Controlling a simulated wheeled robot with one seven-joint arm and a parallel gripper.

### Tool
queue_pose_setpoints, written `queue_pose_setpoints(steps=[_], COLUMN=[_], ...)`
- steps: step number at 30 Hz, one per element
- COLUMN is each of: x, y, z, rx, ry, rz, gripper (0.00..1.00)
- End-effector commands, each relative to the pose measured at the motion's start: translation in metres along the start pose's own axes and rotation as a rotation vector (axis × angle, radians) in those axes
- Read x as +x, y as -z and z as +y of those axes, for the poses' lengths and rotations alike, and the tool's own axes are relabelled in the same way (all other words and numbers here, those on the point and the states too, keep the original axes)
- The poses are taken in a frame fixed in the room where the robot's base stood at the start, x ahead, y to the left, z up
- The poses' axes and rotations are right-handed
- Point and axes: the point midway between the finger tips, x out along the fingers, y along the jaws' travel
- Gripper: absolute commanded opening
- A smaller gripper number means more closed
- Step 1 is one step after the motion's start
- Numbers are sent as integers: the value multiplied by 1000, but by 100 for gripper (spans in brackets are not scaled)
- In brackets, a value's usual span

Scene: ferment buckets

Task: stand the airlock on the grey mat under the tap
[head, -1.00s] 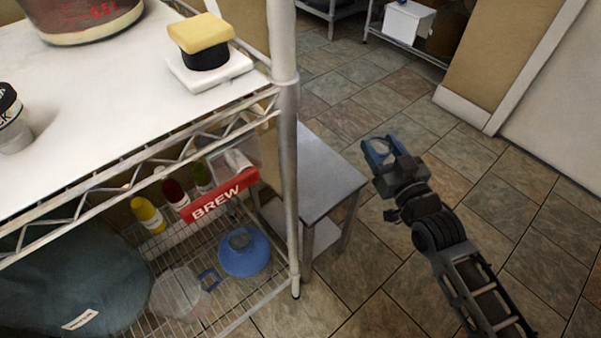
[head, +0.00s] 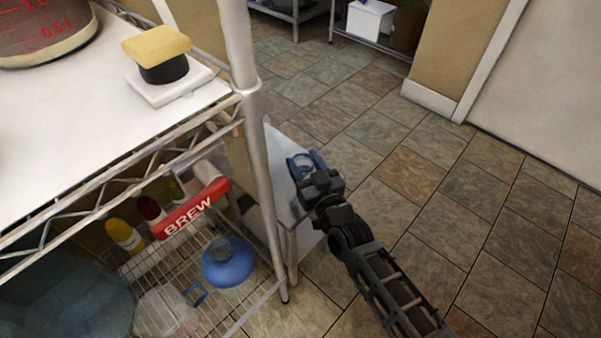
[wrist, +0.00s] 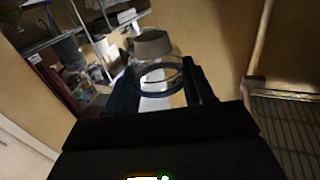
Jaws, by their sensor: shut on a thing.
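My gripper (head: 306,164) is in front of the wire shelf's right post, over a low steel table. In the wrist view my gripper (wrist: 160,84) is shut on the airlock (wrist: 154,50), a clear piece with a grey-brown cap, which sits between the two dark fingers. I see neither the grey mat nor the tap in these frames.
Tiled floor (head: 430,200) at right is clear.

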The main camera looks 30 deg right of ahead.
Motion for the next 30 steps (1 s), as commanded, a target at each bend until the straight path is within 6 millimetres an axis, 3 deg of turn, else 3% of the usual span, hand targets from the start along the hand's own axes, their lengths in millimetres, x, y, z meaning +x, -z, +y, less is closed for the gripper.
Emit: queue_pose_setpoints(steps=[8,15,27,28,30], x=[4,4,4,4,4], y=[-13,-46,-50,-50,-49], z=[-9,-9,-9,-9,-9], rx=[-3,-2,-1,-1,-1], ry=[-2,-2,-3,-3,-3], rz=[-1,0,0,0,0], gripper=[19,19,19,54,60])
